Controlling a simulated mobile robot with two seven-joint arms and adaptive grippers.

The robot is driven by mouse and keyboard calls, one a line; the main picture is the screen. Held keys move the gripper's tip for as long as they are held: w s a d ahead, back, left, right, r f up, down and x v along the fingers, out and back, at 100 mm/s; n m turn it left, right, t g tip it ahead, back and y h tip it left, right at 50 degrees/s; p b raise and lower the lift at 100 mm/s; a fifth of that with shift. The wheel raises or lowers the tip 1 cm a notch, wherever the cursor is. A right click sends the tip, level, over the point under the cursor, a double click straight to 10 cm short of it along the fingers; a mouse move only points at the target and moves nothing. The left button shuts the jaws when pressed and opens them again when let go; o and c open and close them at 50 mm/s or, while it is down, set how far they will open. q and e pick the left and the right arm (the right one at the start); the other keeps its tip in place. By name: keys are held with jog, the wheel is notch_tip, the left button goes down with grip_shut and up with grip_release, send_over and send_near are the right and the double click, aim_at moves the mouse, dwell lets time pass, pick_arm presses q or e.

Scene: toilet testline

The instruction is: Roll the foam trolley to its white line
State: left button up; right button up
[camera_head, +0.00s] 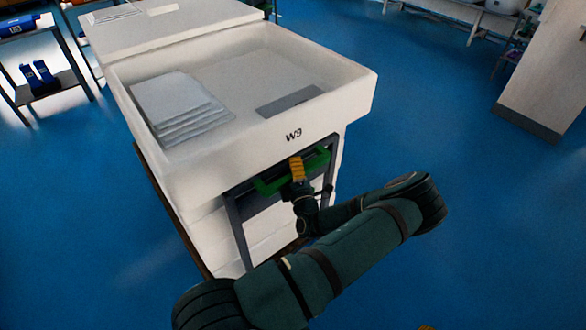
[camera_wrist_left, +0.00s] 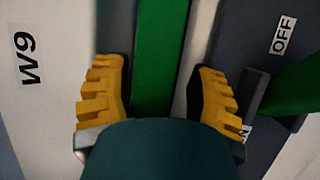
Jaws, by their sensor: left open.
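The foam trolley (camera_head: 348,82) is a bulky white block marked W9, with a shallow tray top, in the middle of the head view. A green handle bar (camera_head: 318,163) sits on a grey frame at its near end. My left gripper (camera_head: 297,170) is at this handle. In the left wrist view, its yellow fingers (camera_wrist_left: 160,95) are open, one on each side of the green bar (camera_wrist_left: 160,55), with gaps beside it. A small yellow piece at the head view's bottom edge may be my right gripper (camera_head: 426,327), mostly cut off. I see no white floor line.
White sheets (camera_head: 180,105) and a grey plate (camera_head: 290,100) lie on the trolley's top. Another white block (camera_head: 165,28) stands right behind. A shelf with blue items (camera_head: 40,75) is at left, a pale cabinet (camera_head: 545,70) at right. Blue floor (camera_head: 440,130) is clear on the right.

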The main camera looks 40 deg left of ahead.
pick_arm(q)
jog(key=v, duration=1.2)
